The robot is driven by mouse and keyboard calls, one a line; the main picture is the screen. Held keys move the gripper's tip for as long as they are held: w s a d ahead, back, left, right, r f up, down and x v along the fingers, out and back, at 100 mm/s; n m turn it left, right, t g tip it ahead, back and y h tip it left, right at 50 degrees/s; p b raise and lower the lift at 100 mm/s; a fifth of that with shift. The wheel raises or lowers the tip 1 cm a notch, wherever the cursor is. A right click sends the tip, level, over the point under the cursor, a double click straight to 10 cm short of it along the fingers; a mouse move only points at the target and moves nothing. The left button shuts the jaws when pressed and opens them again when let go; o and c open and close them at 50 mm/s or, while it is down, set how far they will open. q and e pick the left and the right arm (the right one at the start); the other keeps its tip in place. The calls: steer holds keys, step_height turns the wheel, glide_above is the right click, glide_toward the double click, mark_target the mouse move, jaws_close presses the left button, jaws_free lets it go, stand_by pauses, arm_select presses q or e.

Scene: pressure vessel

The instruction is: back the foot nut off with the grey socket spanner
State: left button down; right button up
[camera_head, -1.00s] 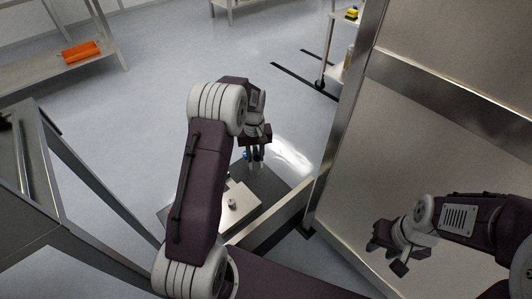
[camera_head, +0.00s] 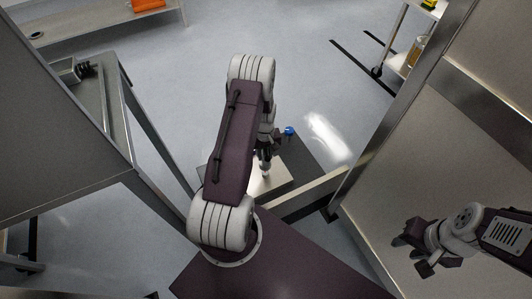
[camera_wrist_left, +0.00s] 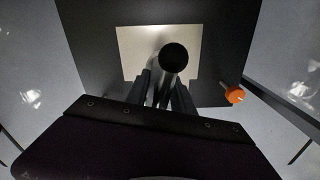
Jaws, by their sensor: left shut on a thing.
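My left gripper (camera_wrist_left: 165,95) is shut on the grey socket spanner (camera_wrist_left: 173,58), whose round dark end faces the left wrist camera. The spanner stands over a pale metal plate (camera_wrist_left: 132,42) lying on a dark base. In the head view my left gripper (camera_head: 265,153) points down at the same plate (camera_head: 282,180). The foot nut cannot be made out; the spanner and gripper cover that part of the plate. Whether the spanner is seated on it I cannot tell. My right gripper (camera_head: 413,254) is open and empty at the lower right.
A blue knob (camera_head: 289,130) is on the dark base's far side. An orange knob (camera_wrist_left: 234,94) shows at right in the wrist view. A large metal panel (camera_head: 400,190) rises on the right; a metal bench frame (camera_head: 125,120) stands on the left.

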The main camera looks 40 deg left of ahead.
arm_select(q)
steer(key=shift+f+b, duration=2.55)
steer(key=shift+f, duration=1.45)
steer(key=shift+n, duration=0.3)
steer(key=shift+n+p, duration=1.05)
steer(key=shift+n, duration=1.65)
steer(key=n+p, duration=0.1)
steer(key=n, duration=0.2)
steer(key=shift+n, duration=1.8)
steer(key=shift+p, duration=0.3)
steer(key=shift+r+p, duration=3.1)
steer(key=shift+r, duration=0.45)
